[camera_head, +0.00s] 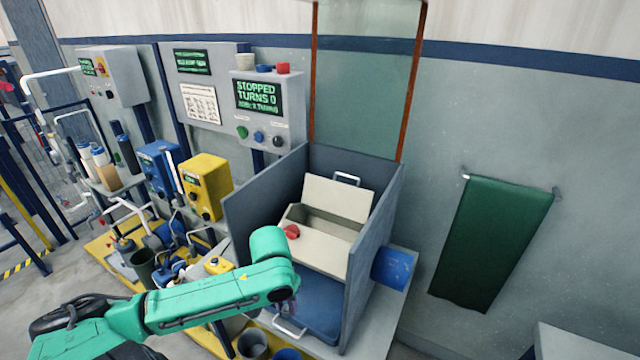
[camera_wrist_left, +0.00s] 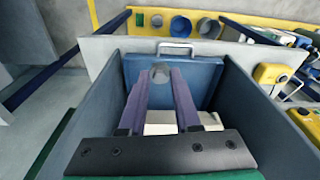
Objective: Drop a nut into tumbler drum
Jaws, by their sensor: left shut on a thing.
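The tumbler drum (camera_head: 330,250) is a cream box with its lid (camera_head: 337,200) raised, inside a grey-walled booth. Its inside shows as an open rectangular gap below the lid. My left arm reaches in from the left, and its gripper (camera_head: 290,303) is partly hidden behind the wrist, in front of the drum. In the left wrist view the purple fingers (camera_wrist_left: 160,80) are shut on a small grey nut (camera_wrist_left: 160,71) at their tips. Beyond it lies the blue panel with a handle (camera_wrist_left: 205,72). Parts of the cream drum (camera_wrist_left: 208,120) show behind the fingers. My right gripper is not in view.
Grey booth walls (camera_head: 372,240) stand on both sides of the drum. A red knob (camera_head: 291,231) sits on the drum's left. A control panel (camera_head: 260,105) reads "STOPPED TURNS 0". Yellow and blue boxes stand to the left. Buckets (camera_head: 252,345) stand in front.

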